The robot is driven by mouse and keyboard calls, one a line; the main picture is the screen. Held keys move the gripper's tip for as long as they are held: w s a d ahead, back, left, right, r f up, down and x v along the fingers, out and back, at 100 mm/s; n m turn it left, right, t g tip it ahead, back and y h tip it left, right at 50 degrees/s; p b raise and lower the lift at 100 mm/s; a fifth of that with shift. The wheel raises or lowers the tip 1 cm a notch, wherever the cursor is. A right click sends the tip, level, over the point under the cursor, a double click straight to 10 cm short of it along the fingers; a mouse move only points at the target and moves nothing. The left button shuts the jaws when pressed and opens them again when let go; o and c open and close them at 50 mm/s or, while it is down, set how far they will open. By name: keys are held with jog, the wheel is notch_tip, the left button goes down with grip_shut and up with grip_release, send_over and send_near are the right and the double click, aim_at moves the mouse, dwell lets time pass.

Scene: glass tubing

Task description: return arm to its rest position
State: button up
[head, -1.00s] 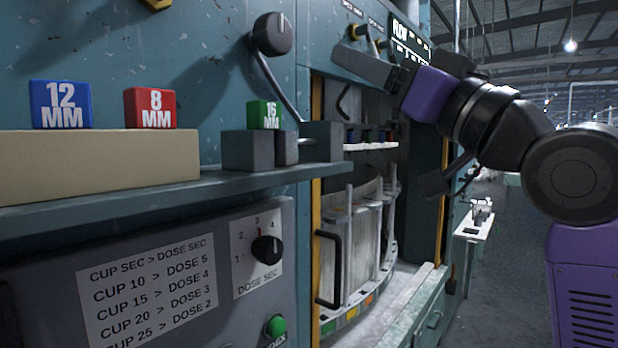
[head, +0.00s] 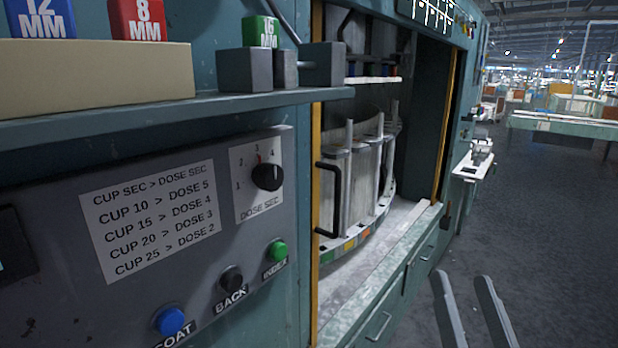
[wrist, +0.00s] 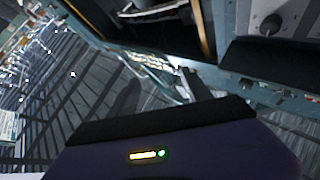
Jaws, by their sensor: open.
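My gripper (head: 462,278) shows at the bottom right of the head view as two grey fingers standing apart, with nothing between them. It is in front of the machine's drawers, over the dark floor. The rest of my arm is outside the head view. In the wrist view my purple hand fills the bottom, with the machine's opening (wrist: 204,28) tilted behind it; the fingertips cannot be made out there.
The teal machine has a shelf (head: 180,108) with labelled blocks, a panel with a dose knob (head: 267,177) and several buttons. Its open bay (head: 420,130) has a black handle (head: 328,199). A small white side table (head: 474,166) stands beyond. Floor (head: 560,240) at right is clear.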

jog(key=s+f+n+g, duration=0.1)
jog(key=s+f+g, duration=0.2)
jog(key=s+f, duration=0.4)
jog(key=s+f+n+g, duration=0.1)
jog(key=s+f+g, duration=0.2)
jog(key=s+f, duration=0.5)
jog(key=s+f+n+g, duration=0.1)
jog(key=s+f, duration=0.7)
jog(key=s, duration=0.9)
jog(key=shift+s+a+f+g, duration=0.25)
jog(key=shift+s+g, duration=0.15)
jog(key=shift+g, duration=0.5)
